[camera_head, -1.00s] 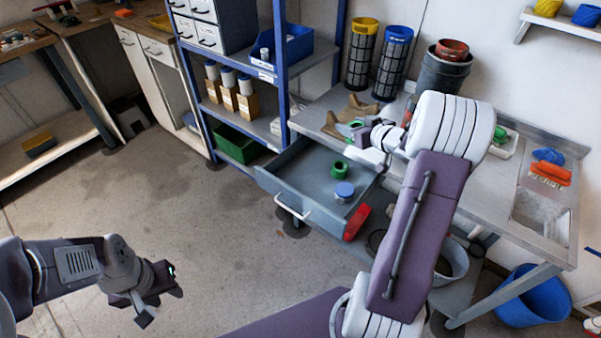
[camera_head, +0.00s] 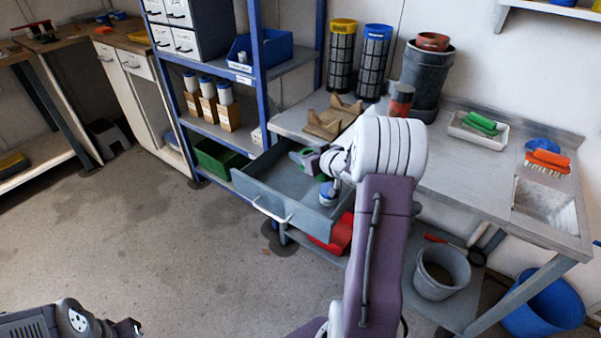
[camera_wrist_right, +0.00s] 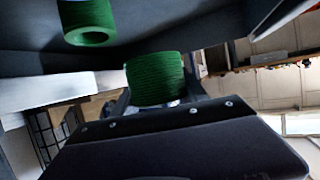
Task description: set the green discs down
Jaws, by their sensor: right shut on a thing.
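My right gripper (camera_head: 300,157) is over the open grey drawer (camera_head: 264,198). It is shut on the green discs, a ribbed green stack that shows between the fingers in the right wrist view (camera_wrist_right: 155,78). In the head view only a little of the held green shows beside the fingers. A separate green ring (camera_wrist_right: 88,22) shows in the wrist view, apart from the held stack. In the head view the arm hides most of that ring. My left gripper (camera_head: 128,328) is at the bottom left edge, partly cut off, and its jaws cannot be made out.
A blue-topped round item (camera_head: 328,194) is in the drawer. A brown cradle (camera_head: 330,118) and tall mesh cylinders (camera_head: 372,62) stand on the bench behind. A blue-framed shelf (camera_head: 256,75) rises left of the drawer. A red bin (camera_head: 338,236) is below it.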

